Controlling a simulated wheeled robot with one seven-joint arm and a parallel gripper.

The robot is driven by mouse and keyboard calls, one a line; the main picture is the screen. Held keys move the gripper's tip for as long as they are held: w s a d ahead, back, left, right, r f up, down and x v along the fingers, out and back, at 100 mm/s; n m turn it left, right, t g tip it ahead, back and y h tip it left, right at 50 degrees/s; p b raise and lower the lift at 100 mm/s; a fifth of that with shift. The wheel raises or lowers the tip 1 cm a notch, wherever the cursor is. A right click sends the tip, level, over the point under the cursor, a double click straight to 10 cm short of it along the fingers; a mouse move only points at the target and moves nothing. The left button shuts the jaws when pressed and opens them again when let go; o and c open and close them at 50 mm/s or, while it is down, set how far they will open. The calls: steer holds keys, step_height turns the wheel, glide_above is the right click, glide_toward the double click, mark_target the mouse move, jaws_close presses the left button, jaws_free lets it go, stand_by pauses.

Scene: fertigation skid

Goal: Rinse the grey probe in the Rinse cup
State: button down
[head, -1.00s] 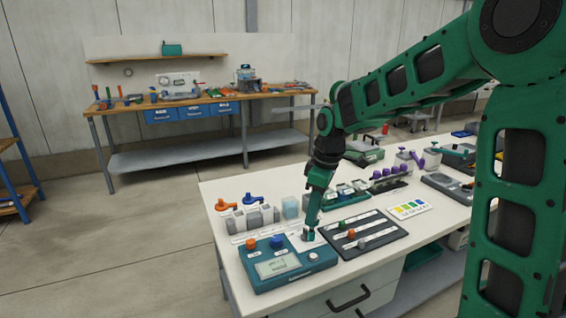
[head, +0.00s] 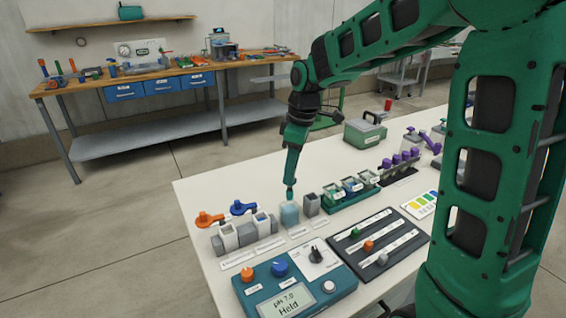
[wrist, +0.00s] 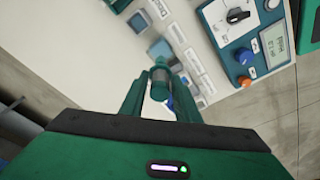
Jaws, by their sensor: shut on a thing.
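My gripper (head: 290,190) points straight down over the translucent pale-blue cup (head: 289,216), which I take for the Rinse cup; its label is too small to read. The blue cup also shows in the wrist view (wrist: 160,48), just beyond the fingertips.
A darker grey cup (head: 312,205) stands close right of the blue one. White cups and orange (head: 208,219) and blue (head: 243,209) handled parts stand left. The teal meter (head: 298,290) reads "pH 7.0 Held". A black slider tray (head: 378,245) lies right.

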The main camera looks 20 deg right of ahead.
mark_target(290, 198)
steer(key=shift+w+f, duration=0.15)
steer(key=shift+f, duration=3.85)
steer(key=shift+r, duration=0.85)
steer(key=shift+f, duration=0.1)
steer(key=shift+f, duration=0.75)
steer(key=shift+r, duration=0.1)
steer(key=shift+r, duration=0.7)
